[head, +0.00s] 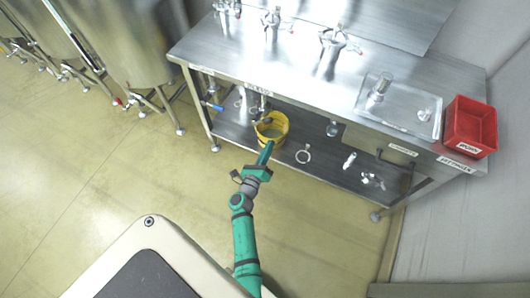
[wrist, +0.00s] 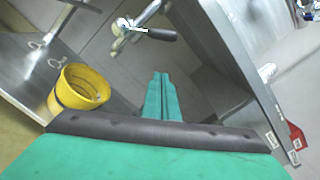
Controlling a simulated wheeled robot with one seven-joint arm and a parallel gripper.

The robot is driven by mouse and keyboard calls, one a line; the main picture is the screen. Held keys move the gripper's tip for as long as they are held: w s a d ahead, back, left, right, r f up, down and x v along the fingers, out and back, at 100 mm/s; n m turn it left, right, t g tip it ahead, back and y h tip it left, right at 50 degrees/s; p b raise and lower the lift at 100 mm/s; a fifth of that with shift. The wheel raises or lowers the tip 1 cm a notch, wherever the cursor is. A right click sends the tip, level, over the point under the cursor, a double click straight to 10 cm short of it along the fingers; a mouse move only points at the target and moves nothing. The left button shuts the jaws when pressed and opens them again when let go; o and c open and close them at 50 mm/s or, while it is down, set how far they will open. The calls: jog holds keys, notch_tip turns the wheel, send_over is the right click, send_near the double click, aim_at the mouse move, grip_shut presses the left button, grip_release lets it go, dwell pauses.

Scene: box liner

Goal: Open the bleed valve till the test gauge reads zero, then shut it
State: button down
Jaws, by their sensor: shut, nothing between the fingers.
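A small metal valve (wrist: 122,32) with a dark lever handle (wrist: 160,34) shows at the top of the wrist view; it looks like the bleed valve. In the head view a metal fitting (head: 262,106) hangs under the bench's front edge, above a yellow bucket (head: 283,124), which also shows in the wrist view (wrist: 76,92). My gripper (head: 268,146) is shut and empty at the bucket's near side. In the wrist view its fingertips (wrist: 161,76) lie below the lever, apart from it in the picture. I cannot make out the test gauge or its reading.
The steel bench (head: 350,85) carries several taps and a red bin (head: 469,127). Its lower shelf (head: 325,158) holds a clamp ring (head: 303,154) and small fittings. The floor in front is clear.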

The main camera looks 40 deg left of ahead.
aim_at(263, 120)
jog(key=w+a+r, duration=0.3)
jog(key=w+a, duration=0.1)
jog(key=shift+w, duration=0.15)
jog(key=shift+w+r, duration=0.1)
dwell(0.3)
jog(key=shift+d, duration=0.1)
